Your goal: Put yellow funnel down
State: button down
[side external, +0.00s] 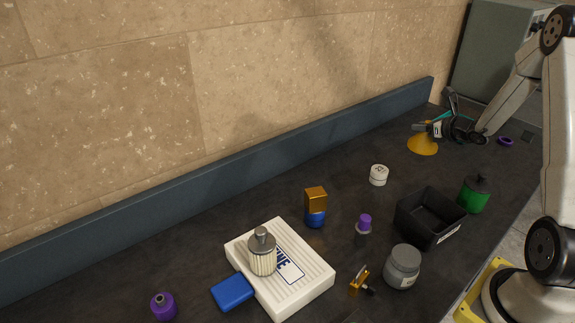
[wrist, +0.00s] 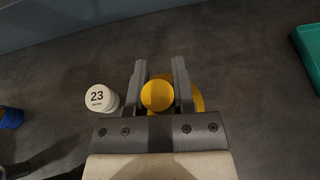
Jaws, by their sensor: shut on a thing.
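The yellow funnel (side external: 423,146) is at the far right end of the counter in the side external view, wide end down and upright. It looks to be on or just above the counter; I cannot tell which. My gripper (side external: 428,127) is at the funnel's narrow top. In the wrist view the round yellow top of the funnel (wrist: 157,95) sits between the two fingers of my gripper (wrist: 158,88), which are shut on it. The funnel's wider rim shows partly behind the right finger, and the rest is hidden by the gripper.
A white round container marked 23 (wrist: 100,98) stands left of the funnel; it also shows in the side view (side external: 379,175). A teal object (wrist: 308,55) lies right. A black bin (side external: 430,217), green container (side external: 474,194) and purple ring (side external: 505,142) are nearby. The back ledge (side external: 250,170) borders the counter.

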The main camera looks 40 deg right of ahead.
jog(key=w+d+f, duration=0.3)
jog(key=w+f, duration=0.1)
jog(key=f, duration=0.2)
jog(key=shift+w, duration=0.35)
jog(key=shift+d, duration=0.1)
jog(key=shift+w+d+f, duration=0.15)
jog(key=shift+w+f, duration=0.1)
jog(key=shift+f, duration=1.55)
jog(key=shift+f, duration=0.1)
jog(key=shift+c, duration=2.3)
grip_release()
